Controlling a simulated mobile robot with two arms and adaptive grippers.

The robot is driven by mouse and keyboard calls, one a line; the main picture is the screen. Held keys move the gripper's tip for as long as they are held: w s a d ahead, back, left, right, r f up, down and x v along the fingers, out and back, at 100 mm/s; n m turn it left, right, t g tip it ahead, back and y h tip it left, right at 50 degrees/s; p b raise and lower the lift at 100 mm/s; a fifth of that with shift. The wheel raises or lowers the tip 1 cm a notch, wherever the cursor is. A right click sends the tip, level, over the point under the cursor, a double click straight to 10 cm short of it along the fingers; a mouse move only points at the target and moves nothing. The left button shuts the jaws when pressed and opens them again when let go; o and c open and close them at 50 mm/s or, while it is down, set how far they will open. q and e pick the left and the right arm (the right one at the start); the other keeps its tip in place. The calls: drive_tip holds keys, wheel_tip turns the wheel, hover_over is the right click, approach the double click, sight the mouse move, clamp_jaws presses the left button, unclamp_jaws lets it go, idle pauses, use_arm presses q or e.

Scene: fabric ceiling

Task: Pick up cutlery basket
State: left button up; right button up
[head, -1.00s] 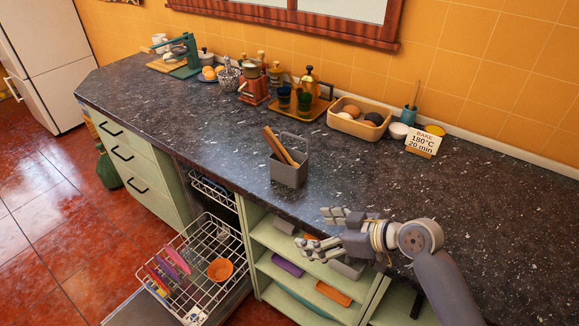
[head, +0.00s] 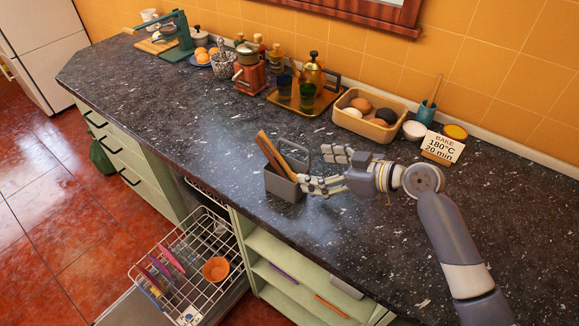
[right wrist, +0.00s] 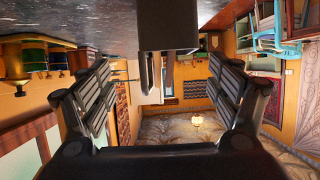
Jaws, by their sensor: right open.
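The grey cutlery basket (head: 284,188) stands upright on the dark countertop near its front edge, with brown wooden-looking pieces (head: 270,152) sticking up from it and an arched handle. My right gripper (head: 317,170) is open, just right of the basket, its fingers pointing left toward the handle. In the head view one finger overlaps the basket's right side; I cannot tell whether they touch. In the right wrist view, which looks upside down, the basket (right wrist: 168,28) appears dark between the two spread fingers, ahead of the gripper (right wrist: 160,66). My left gripper is not in view.
Behind are a tan bin (head: 367,125) with round items, a tray (head: 300,106) with a kettle and cups, a red grinder (head: 250,82) and a recipe card (head: 442,149). An open dishwasher rack (head: 190,272) is below the counter. The countertop left of the basket is clear.

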sight(280, 167)
drive_tip(key=a, duration=0.2)
drive_tip(key=a+f+p, duration=0.1)
drive_tip(key=shift+w+a, duration=0.35)
drive_tip(key=shift+a, duration=0.05)
drive_tip(key=shift+w+a+f, duration=0.1)
drive_tip(key=shift+w, duration=0.1)
drive_tip(key=shift+w+a+f+p, duration=0.15)
drive_tip(key=shift+w+a+p, duration=0.05)
drive_tip(key=shift+w+p, duration=0.1)
drive_tip(key=x, duration=0.1)
drive_tip(key=p+x, duration=0.1)
drive_tip(key=x, duration=0.1)
drive_tip(key=shift+s+f, duration=0.1)
drive_tip(key=shift+s, duration=0.15)
drive_tip(key=shift+w+a+f+p, duration=0.15)
drive_tip(key=shift+w+a+p, duration=0.05)
drive_tip(key=shift+a+p, duration=0.15)
drive_tip(key=shift+w+a+f, duration=0.2)
drive_tip(key=shift+f, duration=0.05)
drive_tip(key=shift+c, duration=1.4)
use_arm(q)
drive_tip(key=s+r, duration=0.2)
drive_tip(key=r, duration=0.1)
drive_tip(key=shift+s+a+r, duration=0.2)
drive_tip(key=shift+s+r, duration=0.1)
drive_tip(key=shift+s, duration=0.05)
use_arm(e)
drive_tip(key=c, duration=0.9)
